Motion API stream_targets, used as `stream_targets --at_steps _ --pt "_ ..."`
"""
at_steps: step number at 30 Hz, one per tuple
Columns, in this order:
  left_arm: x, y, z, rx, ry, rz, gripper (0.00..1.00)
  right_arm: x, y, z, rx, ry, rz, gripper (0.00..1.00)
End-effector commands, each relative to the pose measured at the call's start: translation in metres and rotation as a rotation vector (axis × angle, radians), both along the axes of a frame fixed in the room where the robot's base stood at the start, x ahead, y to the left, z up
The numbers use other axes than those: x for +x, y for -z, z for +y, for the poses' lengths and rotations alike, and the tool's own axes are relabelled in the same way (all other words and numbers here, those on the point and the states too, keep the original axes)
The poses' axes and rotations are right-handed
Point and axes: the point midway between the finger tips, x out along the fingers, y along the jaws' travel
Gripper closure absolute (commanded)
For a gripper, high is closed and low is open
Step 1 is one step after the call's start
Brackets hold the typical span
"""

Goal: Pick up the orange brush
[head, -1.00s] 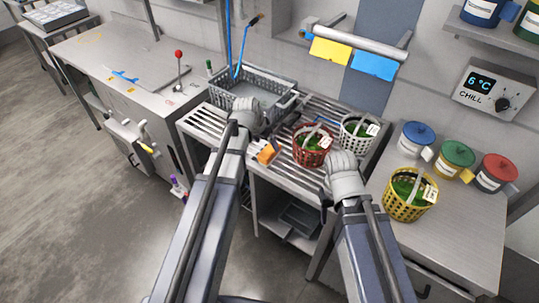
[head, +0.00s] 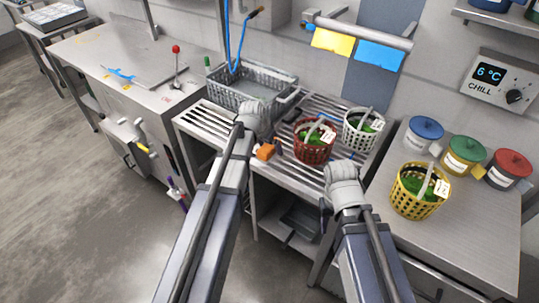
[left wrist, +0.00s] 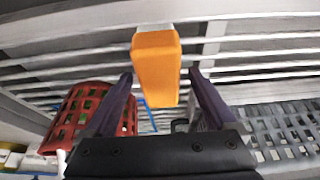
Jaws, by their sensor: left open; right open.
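The orange brush (head: 265,152) lies on the slatted steel rack, left of the red basket. In the left wrist view its orange block (left wrist: 156,65) shows between the two dark purple fingers of my left gripper (left wrist: 160,77), which are apart. A pale part of the brush shows at its far end. In the head view the left wrist hides most of that gripper, just beside the brush. My right gripper (head: 325,208) is mostly hidden under its wrist at the rack's front edge, away from the brush; a dark finger shows.
The red basket (head: 314,153) with greens stands close right of the brush and also shows in the left wrist view (left wrist: 66,124). A white basket (head: 352,135) stands behind it. A grey crate (head: 228,101) sits at the rack's back left. A yellow basket (head: 403,205) stands on the right counter.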

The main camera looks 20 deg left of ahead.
Motion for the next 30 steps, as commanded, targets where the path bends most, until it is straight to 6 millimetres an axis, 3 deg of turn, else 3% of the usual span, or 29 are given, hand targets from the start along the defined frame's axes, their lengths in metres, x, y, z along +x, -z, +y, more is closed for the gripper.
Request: stream_targets --at_steps 29,30 --pt "-0.0003 0.0037 0.0002 0.000 0.000 0.000 0.10 0.0000 0.0037 0.0000 0.000 0.000 0.000 0.50" --pt "-0.0003 0.0037 0.0002 0.000 0.000 0.000 0.15 0.0000 0.0037 0.0000 0.000 0.000 0.000 0.50"
